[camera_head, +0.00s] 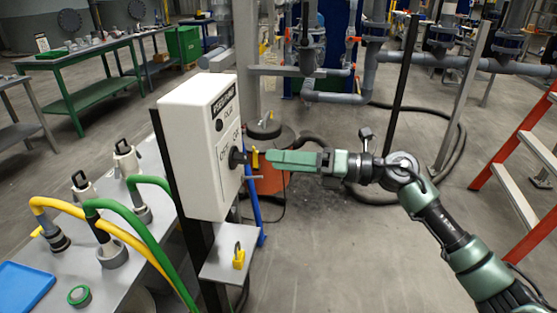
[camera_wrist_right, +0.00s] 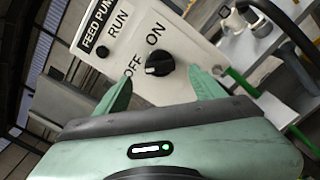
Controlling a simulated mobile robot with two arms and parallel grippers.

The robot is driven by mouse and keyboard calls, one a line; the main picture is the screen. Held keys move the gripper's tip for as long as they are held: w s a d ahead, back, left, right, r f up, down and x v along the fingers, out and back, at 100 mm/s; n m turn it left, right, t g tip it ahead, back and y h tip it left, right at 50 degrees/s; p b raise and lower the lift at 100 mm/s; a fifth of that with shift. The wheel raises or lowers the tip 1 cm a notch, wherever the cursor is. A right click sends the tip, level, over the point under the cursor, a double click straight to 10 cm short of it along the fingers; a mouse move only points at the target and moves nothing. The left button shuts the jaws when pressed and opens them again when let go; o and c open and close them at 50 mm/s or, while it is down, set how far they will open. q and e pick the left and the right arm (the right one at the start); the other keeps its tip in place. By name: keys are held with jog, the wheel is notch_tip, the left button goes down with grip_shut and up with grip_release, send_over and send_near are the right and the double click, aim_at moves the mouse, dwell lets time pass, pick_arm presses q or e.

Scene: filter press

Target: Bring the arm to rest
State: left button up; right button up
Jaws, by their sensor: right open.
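My right arm comes in from the right in the head view. Its green gripper (camera_head: 268,160) points left at the front of a white control box (camera_head: 203,140). In the right wrist view the two fingers of the right gripper (camera_wrist_right: 160,90) are apart, with a black rotary knob (camera_wrist_right: 159,64) showing between and beyond them. The knob also shows in the head view (camera_head: 236,157), close to the fingertips; I cannot tell whether they touch it. The box face reads FEED PUMP, RUN, OFF and ON. The knob's pale mark points toward the OFF side. My left gripper is not in view.
A small shelf with a yellow padlock (camera_head: 239,257) is below the box. A grey bench (camera_head: 140,250) with hoses and couplings stands at left. An orange ladder (camera_head: 520,150) is at right, pipes (camera_head: 345,97) behind. Open floor (camera_head: 340,260) lies below my right arm.

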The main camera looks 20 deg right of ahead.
jog(key=w+d+f+m+t+h, duration=0.2)
jog(key=d+f+m+h, duration=0.1)
jog(key=f+m, duration=0.4)
jog(key=w+d+f+m+t+h+p, duration=0.1)
jog(key=w+d+f+m+t+h, duration=0.15)
jog(key=f+m, duration=0.45)
jog(key=w+d+f+m+t+h, duration=0.2)
jog(key=d+f+m, duration=0.2)
jog(key=f, duration=0.5)
jog(key=s+d+f+m+g+h, duration=0.1)
jog(key=s+f+m+g+h, duration=0.3)
jog(key=f, duration=0.8)
jog(key=s+d+f+m+t+h, duration=0.15)
jog(key=s+f+m, duration=0.35)
jog(key=f, duration=0.7)
jog(key=s+a+f+m+g+h+p, duration=0.25)
jog(key=s+f+m+g, duration=0.3)
jog(key=s+f, duration=1.3)
jog(key=s+a+f+m+g, duration=0.1)
jog(key=s+a+f+g, duration=0.1)
jog(key=s, duration=0.6)
jog(key=s+a+f+m+g, duration=0.1)
jog(key=s+a+f+g, duration=0.2)
jog(key=s, duration=0.6)
jog(key=s+a+f+m+g, duration=0.1)
jog(key=s+a+f+g, duration=0.1)
jog(key=s, duration=0.7)
jog(key=shift+s+a+f, duration=0.2)
jog(key=shift+a+f, duration=0.35)
jog(key=shift+a, duration=0.65)
